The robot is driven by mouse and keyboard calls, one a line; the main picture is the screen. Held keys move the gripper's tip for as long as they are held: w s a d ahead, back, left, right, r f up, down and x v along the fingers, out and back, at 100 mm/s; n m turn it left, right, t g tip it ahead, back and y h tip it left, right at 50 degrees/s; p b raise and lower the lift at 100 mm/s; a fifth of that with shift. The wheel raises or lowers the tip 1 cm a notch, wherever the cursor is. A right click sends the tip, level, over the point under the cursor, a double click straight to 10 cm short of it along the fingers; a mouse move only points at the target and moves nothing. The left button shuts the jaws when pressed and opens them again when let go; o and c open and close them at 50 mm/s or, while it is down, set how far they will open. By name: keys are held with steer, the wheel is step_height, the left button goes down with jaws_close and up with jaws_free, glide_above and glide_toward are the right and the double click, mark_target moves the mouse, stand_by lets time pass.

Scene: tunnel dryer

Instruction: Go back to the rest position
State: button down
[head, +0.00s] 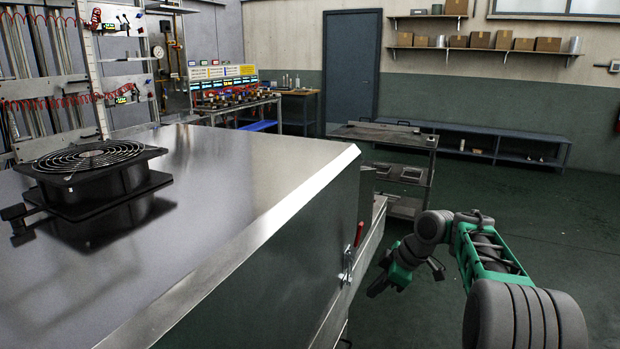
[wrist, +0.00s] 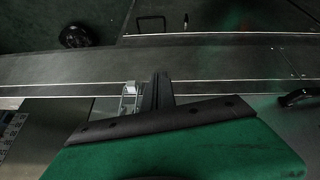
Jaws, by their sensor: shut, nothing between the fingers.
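My gripper (head: 377,287) hangs at the end of my green and grey arm, to the right of the large steel dryer cabinet (head: 250,170) in the head view. It is low, beside the cabinet's side, and points down to the left. In the wrist view my gripper's dark fingers (wrist: 160,92) are together, with nothing visible between them. Below them in that view is a dark metal surface with pale edge lines (wrist: 60,72). I cannot tell whether the fingers touch anything.
A black fan (head: 90,170) sits on the cabinet top. A steel cart (head: 405,140) stands behind, and a low bench (head: 480,140) lines the back wall. The floor (head: 540,215) on the right is clear.

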steer(key=s+a+r+m+h+p, duration=0.1)
steer(key=s+a+r+m+p, duration=0.35)
steer(key=s+r, duration=0.35)
steer(key=s+d+r+m+h+p, duration=0.1)
steer(key=s+m, duration=0.4)
steer(key=s, duration=0.5)
steer(key=s+r+m+h+p, duration=0.2)
steer(key=s+m+p, duration=0.3)
steer(key=s, duration=0.6)
steer(key=shift+d+r+h+p, duration=0.4)
steer(key=shift+h+p, duration=0.1)
steer(key=shift+p, duration=0.1)
steer(key=c, duration=2.2)
jaws_free()
